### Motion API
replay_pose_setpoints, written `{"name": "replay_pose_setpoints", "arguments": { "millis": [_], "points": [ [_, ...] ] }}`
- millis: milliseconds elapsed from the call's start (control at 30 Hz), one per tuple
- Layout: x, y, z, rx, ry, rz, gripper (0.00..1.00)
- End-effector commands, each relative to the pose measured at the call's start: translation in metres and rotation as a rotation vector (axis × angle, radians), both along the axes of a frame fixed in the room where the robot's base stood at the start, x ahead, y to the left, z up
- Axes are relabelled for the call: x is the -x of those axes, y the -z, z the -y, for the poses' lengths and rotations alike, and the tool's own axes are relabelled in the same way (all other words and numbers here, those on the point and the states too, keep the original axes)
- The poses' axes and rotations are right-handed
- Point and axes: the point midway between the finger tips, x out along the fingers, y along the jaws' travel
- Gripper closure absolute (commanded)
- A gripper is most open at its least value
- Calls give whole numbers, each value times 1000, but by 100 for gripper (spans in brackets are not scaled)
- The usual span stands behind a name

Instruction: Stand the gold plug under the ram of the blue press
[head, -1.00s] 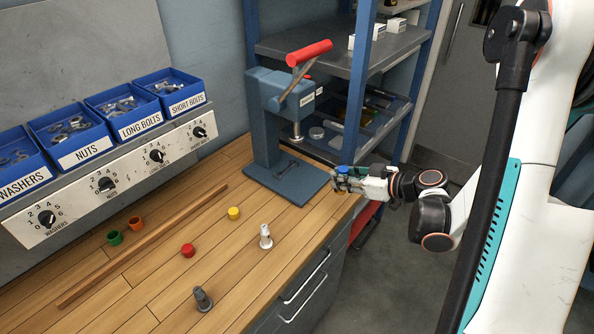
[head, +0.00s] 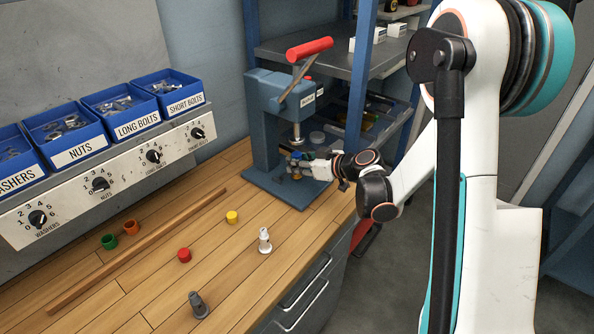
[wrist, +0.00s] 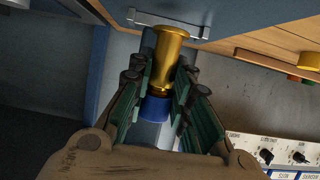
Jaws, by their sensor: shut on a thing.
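The blue press (head: 268,105) stands at the bench's far end, with its red-handled lever up and its silver ram (head: 297,134) above a flat blue base plate (head: 259,180). My gripper (head: 297,166) is over the base plate, close below the ram. In the wrist view my gripper (wrist: 158,92) has its green-padded fingers closed on the gold plug (wrist: 168,52). A blue part (wrist: 156,108) shows at the plug's near end, between the fingers. In the head view the plug is mostly hidden. I cannot tell whether it touches the plate.
Red (head: 184,255), yellow (head: 232,217), green (head: 109,241) and orange (head: 131,227) caps lie on the bench. A silver plug (head: 265,240) and a dark grey piece (head: 199,304) stand nearer. A shelf rack (head: 345,65) rises behind the press. Labelled blue bins (head: 72,140) line the left.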

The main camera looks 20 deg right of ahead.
Motion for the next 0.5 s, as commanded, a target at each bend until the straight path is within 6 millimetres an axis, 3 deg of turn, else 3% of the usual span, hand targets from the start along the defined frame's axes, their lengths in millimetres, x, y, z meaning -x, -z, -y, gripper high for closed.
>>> {"name": "replay_pose_setpoints", "arguments": {
  "millis": [100, 467, 500],
  "points": [
    [0, 19, 0, 0, 0, 0, 100],
    [0, 22, 0, 0, 0, 0, 100],
    [0, 23, 0, 0, 0, 0, 79]
  ]
}}
